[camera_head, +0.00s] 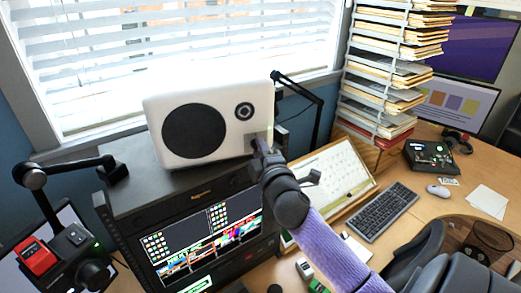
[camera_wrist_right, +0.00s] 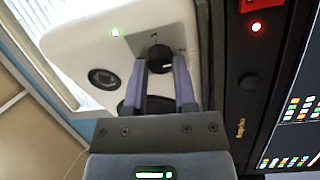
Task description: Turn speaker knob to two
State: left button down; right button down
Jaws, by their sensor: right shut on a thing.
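The white speaker (camera_head: 169,152) with a large dark cone stands on top of a dark rack unit, before the window. It also shows in the right wrist view (camera_wrist_right: 85,40). Its black knob (camera_wrist_right: 160,52) sits on a grey panel, with a small green light beside it. My right gripper (camera_head: 257,142) reaches the speaker's lower right front. In the right wrist view its two fingers (camera_wrist_right: 160,72) are on either side of the knob, shut on it. In the head view the gripper hides the knob. I cannot read the knob's setting. My left gripper is not in view.
The dark rack unit (camera_head: 135,170) has a lit screen below the speaker. A black jointed stand (camera_head: 310,97) is behind the speaker's right side. Stacked paper trays (camera_head: 375,85), a keyboard (camera_head: 383,210) and a calendar board (camera_head: 335,180) are to the right.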

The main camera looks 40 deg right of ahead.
dwell(0.4)
jog(key=shift+c, duration=2)
grip_release()
jog(key=shift+s, duration=0.1)
jog(key=b+v, duration=0.1)
jog(key=v, duration=0.8)
jog(key=shift+s+a, duration=0.2)
jog(key=shift+s, duration=0.2)
jog(key=shift+f, duration=0.1)
